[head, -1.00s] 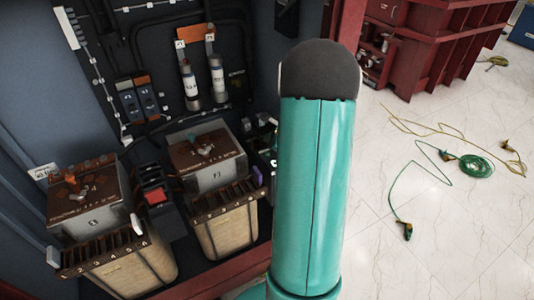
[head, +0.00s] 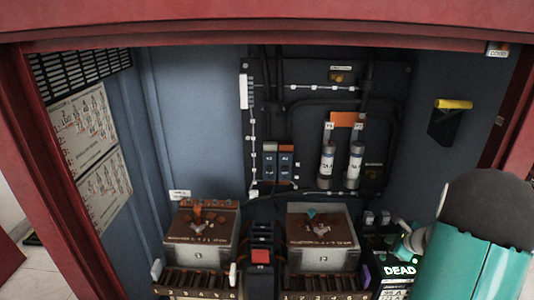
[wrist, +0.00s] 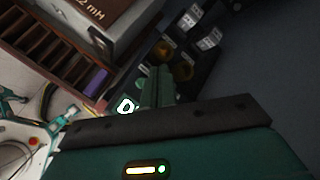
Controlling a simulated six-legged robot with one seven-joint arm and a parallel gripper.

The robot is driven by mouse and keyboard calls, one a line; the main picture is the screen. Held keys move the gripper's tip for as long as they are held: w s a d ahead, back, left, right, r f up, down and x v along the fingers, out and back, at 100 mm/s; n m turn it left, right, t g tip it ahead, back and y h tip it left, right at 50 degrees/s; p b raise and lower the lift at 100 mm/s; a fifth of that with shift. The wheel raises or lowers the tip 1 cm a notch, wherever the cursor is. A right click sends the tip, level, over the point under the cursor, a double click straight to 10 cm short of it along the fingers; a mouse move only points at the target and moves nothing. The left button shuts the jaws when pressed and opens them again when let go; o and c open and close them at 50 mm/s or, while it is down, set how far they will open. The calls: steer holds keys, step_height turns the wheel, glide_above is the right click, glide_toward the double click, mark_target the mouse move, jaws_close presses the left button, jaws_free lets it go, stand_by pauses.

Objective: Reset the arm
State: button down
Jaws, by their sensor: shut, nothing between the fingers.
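My arm, a teal link with a dark grey rounded cap, fills the lower right of the head view. My gripper shows in the wrist view (wrist: 157,88) as narrow greenish fingers close together, with nothing seen between them. It is near the right transformer block (head: 322,245) and some small dark terminals. The wrist view also shows a corner of a grey block (wrist: 108,18) with a slotted brown strip and a purple tab (wrist: 95,81) beside it. Whether the fingertips touch anything I cannot tell.
A red-framed cabinet surrounds the scene. The left transformer block (head: 202,240), a red button (head: 261,256) and two white cylinders (head: 327,160) are inside. A yellow-topped holder (head: 453,104) is on the right wall. A sign reading DEAD (head: 400,270) is beside my arm.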

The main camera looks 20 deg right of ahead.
steer(key=a+r+n+y, duration=0.1)
steer(key=a+r+n, duration=0.35)
steer(key=a, duration=0.35)
steer(key=a+r+n+g+y, duration=0.1)
steer(key=a+r+n+y, duration=0.1)
steer(key=a+r+n, duration=0.45)
steer(key=a+r+n+y, duration=0.1)
steer(key=a+r+n, duration=0.15)
steer(key=a, duration=0.75)
steer(key=s+a+r+n+g+h, duration=0.1)
steer(key=s+a+r+n, duration=0.2)
steer(key=s+a+n, duration=0.4)
steer(key=s+a+r+n+g+h, duration=0.1)
steer(key=s+a+r+n+h, duration=0.1)
steer(key=s+a+r+n, duration=0.2)
steer(key=shift+s+a+n+g, duration=0.3)
steer(key=shift+s+a+n, duration=1.65)
steer(key=shift+s, duration=1.3)
